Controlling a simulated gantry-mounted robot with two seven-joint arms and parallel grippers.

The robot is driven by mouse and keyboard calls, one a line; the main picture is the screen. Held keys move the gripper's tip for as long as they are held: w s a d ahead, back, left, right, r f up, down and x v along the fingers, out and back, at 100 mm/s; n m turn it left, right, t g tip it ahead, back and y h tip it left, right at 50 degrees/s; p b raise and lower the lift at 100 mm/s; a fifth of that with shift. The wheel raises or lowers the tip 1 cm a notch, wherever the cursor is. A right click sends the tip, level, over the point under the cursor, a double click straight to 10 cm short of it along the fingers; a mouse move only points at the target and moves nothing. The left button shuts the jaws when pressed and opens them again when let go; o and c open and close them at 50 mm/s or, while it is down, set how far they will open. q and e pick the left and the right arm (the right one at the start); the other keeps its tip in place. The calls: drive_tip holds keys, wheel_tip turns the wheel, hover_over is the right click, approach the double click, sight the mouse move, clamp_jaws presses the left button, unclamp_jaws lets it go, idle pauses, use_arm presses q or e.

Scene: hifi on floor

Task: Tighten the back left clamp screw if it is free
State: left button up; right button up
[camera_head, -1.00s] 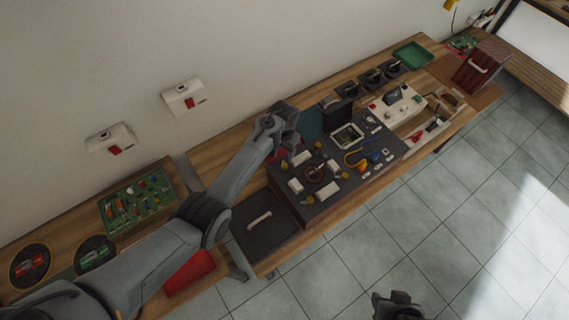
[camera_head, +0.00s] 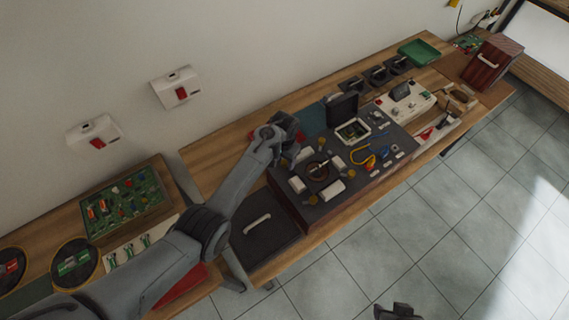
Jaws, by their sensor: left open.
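A dark unit (camera_head: 362,190) stands on the bench. On its left part is a round brown piece with a handle (camera_head: 318,171), ringed by white blocks (camera_head: 332,188) and small yellow clamp screws, such as the back one (camera_head: 322,140) and the front one (camera_head: 313,199). The back left screw (camera_head: 285,163) shows small beside my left arm; whether it is loose I cannot tell. My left gripper (camera_head: 287,128) is open above the unit's back left corner, apart from the screws. My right gripper (camera_head: 396,312) shows only partly at the bottom edge; its jaws cannot be made out.
A dark lidded panel with a white handle (camera_head: 257,224) lies left of the unit. Circuit board (camera_head: 126,201) at left. Floor in front is clear.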

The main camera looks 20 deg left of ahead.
use_arm(q)
drive_tip(key=shift+f, duration=0.15)
clamp_jaws()
idle(0.4)
